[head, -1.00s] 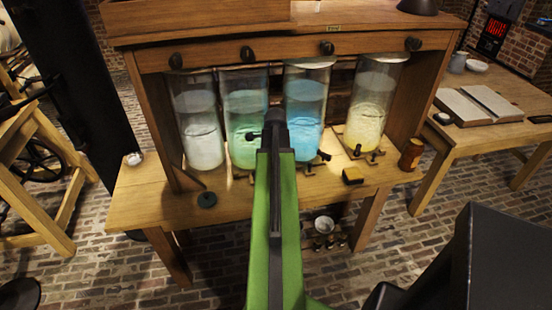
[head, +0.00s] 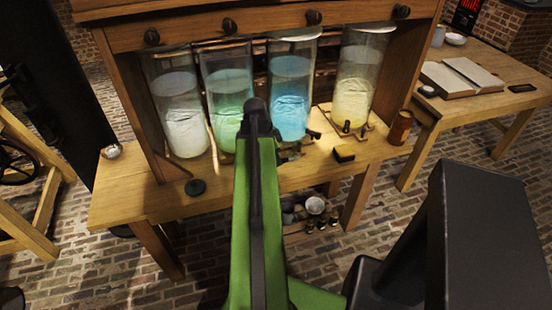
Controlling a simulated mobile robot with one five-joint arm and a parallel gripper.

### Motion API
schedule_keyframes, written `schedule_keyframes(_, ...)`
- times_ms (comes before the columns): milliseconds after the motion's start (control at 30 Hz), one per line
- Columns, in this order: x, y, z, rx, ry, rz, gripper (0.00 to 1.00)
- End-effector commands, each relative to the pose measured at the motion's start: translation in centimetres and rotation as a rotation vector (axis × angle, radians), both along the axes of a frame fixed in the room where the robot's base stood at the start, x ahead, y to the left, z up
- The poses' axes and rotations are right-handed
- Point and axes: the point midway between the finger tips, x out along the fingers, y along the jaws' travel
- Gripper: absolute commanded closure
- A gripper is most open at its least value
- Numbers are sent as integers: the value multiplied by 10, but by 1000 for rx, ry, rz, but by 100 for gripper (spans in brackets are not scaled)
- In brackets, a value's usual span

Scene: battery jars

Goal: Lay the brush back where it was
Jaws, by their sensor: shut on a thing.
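My gripper (head: 258,118) is at the far end of my green arm, in front of the gap between the green jar (head: 228,90) and the blue jar (head: 290,95). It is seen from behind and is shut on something. My own arm hides the fingertips and the thing held. I cannot make out the brush anywhere in the head view.
A cloudy white jar (head: 180,110) and a yellow jar (head: 355,90) stand in the wooden bench (head: 130,195). On its front lie a dark disc (head: 195,187), a yellow-black block (head: 344,153) and an amber pot (head: 400,127). An open book (head: 460,77) lies on the right table.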

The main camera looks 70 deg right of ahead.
Motion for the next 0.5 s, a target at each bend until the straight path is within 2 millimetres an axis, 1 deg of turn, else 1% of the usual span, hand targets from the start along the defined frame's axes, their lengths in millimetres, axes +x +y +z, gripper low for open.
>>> schedule_keyframes(33, 0, 0, -15, 0, 0, -1, 100)
schedule_keyframes(200, -1, -1, -38, 0, 0, -2, 100)
schedule_keyframes(333, -1, -1, -51, 0, 0, -2, 100)
schedule_keyframes(500, -1, -1, -54, 0, 0, -2, 100)
